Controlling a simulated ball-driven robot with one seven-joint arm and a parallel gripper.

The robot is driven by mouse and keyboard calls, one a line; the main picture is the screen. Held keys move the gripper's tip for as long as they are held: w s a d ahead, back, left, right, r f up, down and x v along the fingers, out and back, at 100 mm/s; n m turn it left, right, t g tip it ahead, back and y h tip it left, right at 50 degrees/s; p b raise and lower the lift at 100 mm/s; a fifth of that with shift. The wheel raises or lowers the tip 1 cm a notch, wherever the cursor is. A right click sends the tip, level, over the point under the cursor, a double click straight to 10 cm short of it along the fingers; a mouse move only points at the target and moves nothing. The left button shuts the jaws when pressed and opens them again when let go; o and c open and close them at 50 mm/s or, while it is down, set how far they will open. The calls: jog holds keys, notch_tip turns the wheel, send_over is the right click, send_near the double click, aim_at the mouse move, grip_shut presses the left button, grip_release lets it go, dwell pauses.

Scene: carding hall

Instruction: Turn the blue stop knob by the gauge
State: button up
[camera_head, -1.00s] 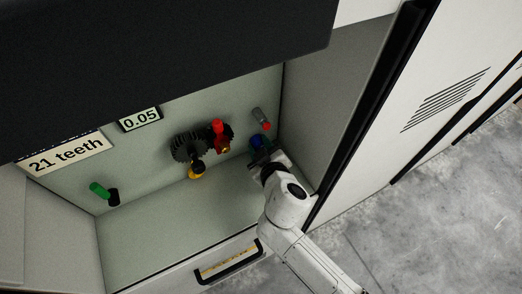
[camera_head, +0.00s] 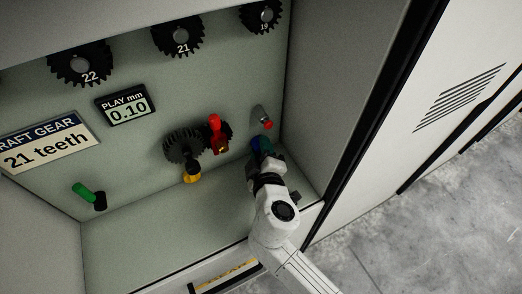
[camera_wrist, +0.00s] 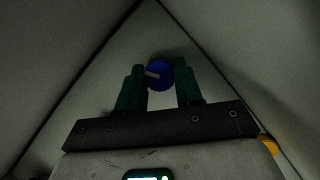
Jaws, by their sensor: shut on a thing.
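The blue stop knob (camera_head: 256,145) is on the right part of the back panel, below a grey pin with a red tip. In the wrist view the round blue knob (camera_wrist: 160,74), with a pale mark on it, sits between the two green fingers of my gripper (camera_wrist: 160,90). My gripper (camera_head: 262,152) is shut on the knob; in the head view it hides much of it. The gauge (camera_head: 126,105) is a small display at upper left that reads "PLAY mm 0.10".
A dark gear (camera_head: 183,147), a red handle (camera_head: 215,125) and a yellow knob (camera_head: 192,175) are left of my gripper. A green handle (camera_head: 83,191) is at far left. A grey pin with a red tip (camera_head: 266,124) is just above. The cabinet's right wall (camera_head: 330,90) is close.

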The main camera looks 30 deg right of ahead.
jog(key=o, duration=1)
jog(key=shift+o, duration=0.2)
jog(key=v, duration=1)
jog(key=shift+s+a+r, duration=0.1)
jog(key=shift+s+a, duration=0.05)
jog(key=shift+s, duration=0.2)
